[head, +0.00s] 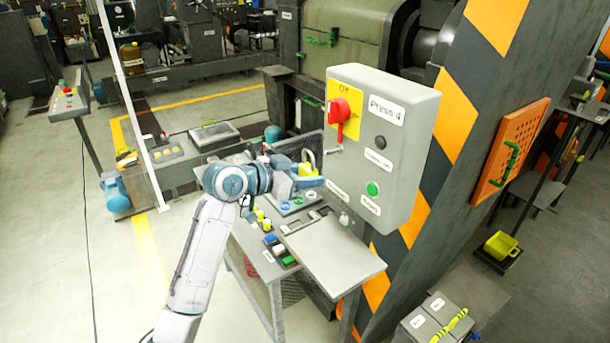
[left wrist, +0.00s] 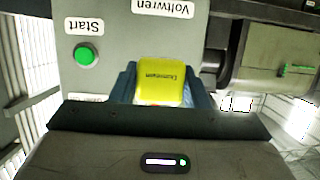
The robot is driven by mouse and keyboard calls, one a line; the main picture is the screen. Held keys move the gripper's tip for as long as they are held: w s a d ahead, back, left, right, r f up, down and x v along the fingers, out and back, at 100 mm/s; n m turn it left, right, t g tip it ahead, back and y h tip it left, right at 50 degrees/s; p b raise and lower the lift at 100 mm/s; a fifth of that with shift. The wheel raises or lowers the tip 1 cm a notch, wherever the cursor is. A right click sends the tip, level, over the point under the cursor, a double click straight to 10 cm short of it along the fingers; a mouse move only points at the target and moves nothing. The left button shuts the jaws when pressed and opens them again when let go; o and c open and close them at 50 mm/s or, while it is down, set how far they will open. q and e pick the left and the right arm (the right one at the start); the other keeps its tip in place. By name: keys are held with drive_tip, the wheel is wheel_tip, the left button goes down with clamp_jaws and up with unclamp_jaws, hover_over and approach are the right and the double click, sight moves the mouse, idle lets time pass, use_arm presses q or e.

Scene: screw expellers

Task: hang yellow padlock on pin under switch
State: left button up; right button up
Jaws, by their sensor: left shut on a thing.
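The yellow padlock (head: 306,170) is in the jaws of my left gripper (head: 308,182), with its pale shackle pointing up. In the left wrist view the yellow padlock body (left wrist: 160,80) sits between the blue fingers, with dark lettering on it. The red switch (head: 339,110) is on a yellow plate on the front of the grey Press 4 box. A small grey pin (head: 335,150) shows below the switch, to the upper right of the padlock and apart from it. The shackle is hidden in the wrist view. My right gripper is not in view.
The grey box (head: 408,105) also carries a black knob and a green button (head: 372,188). A bench (head: 330,255) below holds coloured rings and several small blocks. A striped orange and black column (head: 470,100) stands at the right. A green button (left wrist: 86,55) shows in the wrist view.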

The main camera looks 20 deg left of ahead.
sight(339, 170)
use_arm(q)
drive_tip(key=shift+w+d, duration=0.1)
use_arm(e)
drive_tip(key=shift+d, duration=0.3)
use_arm(q)
drive_tip(key=shift+w+d+r, duration=0.1)
drive_tip(key=shift+w+d, duration=0.2)
drive_tip(key=shift+w, duration=0.05)
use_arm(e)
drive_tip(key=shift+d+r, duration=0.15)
use_arm(q)
drive_tip(key=shift+w+d, duration=0.2)
drive_tip(key=shift+w, duration=0.1)
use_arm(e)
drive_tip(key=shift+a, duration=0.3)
use_arm(q)
drive_tip(key=shift+w+d, duration=0.65)
drive_tip(key=shift+w, duration=0.15)
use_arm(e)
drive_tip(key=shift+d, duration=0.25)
use_arm(q)
drive_tip(key=shift+w+d+p, duration=0.3)
drive_tip(key=shift+w+d, duration=0.45)
drive_tip(key=shift+w, duration=0.25)
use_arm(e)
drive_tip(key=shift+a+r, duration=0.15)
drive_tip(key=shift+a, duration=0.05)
